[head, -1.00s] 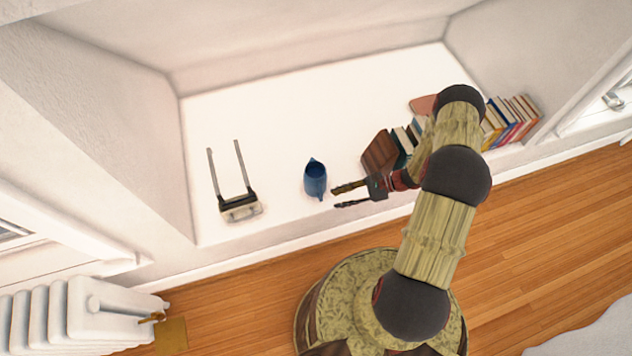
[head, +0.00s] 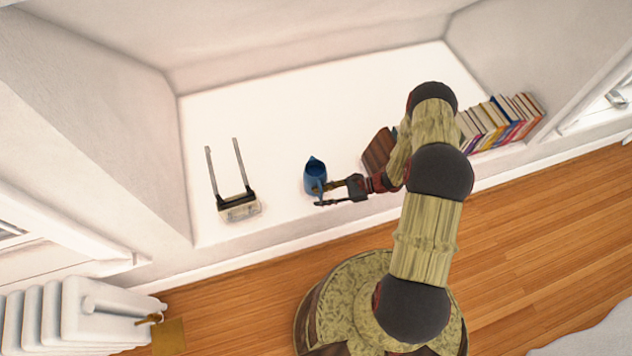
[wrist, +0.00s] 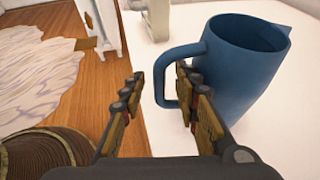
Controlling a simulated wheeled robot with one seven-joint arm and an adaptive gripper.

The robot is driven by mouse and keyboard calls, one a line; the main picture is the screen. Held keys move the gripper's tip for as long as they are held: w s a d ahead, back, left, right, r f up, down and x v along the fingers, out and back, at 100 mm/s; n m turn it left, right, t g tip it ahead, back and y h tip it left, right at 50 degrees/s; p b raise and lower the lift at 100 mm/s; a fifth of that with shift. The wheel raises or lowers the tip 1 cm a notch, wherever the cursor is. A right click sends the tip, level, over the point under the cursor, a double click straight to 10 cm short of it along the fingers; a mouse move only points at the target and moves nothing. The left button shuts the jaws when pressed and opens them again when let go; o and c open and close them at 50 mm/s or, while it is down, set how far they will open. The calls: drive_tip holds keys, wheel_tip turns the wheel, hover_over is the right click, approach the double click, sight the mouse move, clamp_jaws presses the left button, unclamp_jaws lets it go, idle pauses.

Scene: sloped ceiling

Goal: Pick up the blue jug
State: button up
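The blue jug (head: 314,174) stands upright on the white ledge (head: 280,120), its handle toward the front edge. In the wrist view the jug (wrist: 240,75) fills the right side, with its handle (wrist: 172,72) pointing left. My gripper (head: 320,194) is open at the handle. In the wrist view its fingers (wrist: 158,92) lie on either side of the handle's outer part, one finger passing between handle and body. I cannot tell whether a finger touches the jug.
A device with two upright rods (head: 238,205) stands left of the jug. Books (head: 505,120) line the ledge's right side, with a brown one (head: 379,150) nearest the jug. A white radiator (head: 90,310) stands at the lower left. The ledge behind the jug is clear.

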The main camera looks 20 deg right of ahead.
drive_tip(key=shift+c, duration=0.5)
clamp_jaws()
idle(0.6)
